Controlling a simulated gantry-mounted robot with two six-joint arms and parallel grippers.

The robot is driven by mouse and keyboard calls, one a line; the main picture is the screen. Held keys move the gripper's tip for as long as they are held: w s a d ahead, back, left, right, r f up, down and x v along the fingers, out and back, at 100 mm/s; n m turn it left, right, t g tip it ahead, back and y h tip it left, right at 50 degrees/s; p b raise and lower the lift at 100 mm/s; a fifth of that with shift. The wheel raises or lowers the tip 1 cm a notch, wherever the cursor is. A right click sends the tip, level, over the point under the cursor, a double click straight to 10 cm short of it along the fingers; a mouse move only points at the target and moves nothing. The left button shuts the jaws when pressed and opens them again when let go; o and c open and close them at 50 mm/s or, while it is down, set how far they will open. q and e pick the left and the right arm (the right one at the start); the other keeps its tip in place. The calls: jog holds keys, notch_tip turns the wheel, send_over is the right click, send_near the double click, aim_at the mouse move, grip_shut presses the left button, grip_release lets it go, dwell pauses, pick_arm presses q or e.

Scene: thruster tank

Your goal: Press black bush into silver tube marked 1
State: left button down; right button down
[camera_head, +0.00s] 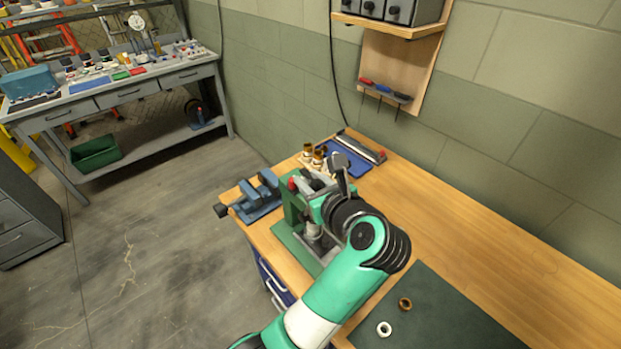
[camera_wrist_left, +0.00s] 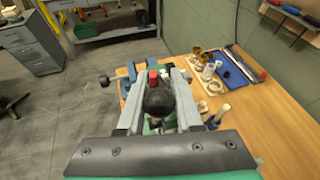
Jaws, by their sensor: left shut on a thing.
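A green press (camera_head: 293,212) with a red cap (camera_head: 292,183) stands near the bench's front edge. My left gripper (camera_head: 340,178) is at the top of this press. In the left wrist view its two grey fingers (camera_wrist_left: 158,100) are shut around a round black knob (camera_wrist_left: 159,99), with the red cap just beyond. A silver cylinder (camera_head: 313,229) stands low in the press, partly hidden by my arm; I cannot read any mark on it. I cannot make out the black bush. My right gripper is not in view.
A blue vise (camera_head: 262,195) sits left of the press. Brown-and-white parts (camera_head: 311,155) and a blue tray (camera_head: 350,160) lie behind it. A dark mat (camera_head: 440,312) at the front right holds a brown ring (camera_head: 405,303) and a white ring (camera_head: 384,328). The bench's right side is clear.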

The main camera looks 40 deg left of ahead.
pick_arm(q)
jog(key=shift+f, duration=0.45)
jog(key=c, duration=0.6)
grip_release()
jog(key=shift+s+r, duration=0.1)
jog(key=shift+s, duration=0.1)
jog(key=shift+w+r, duration=0.1)
jog(key=p+v, duration=0.1)
jog(key=v, duration=1)
jog(key=shift+d+r, duration=0.15)
jog(key=shift+d, duration=0.05)
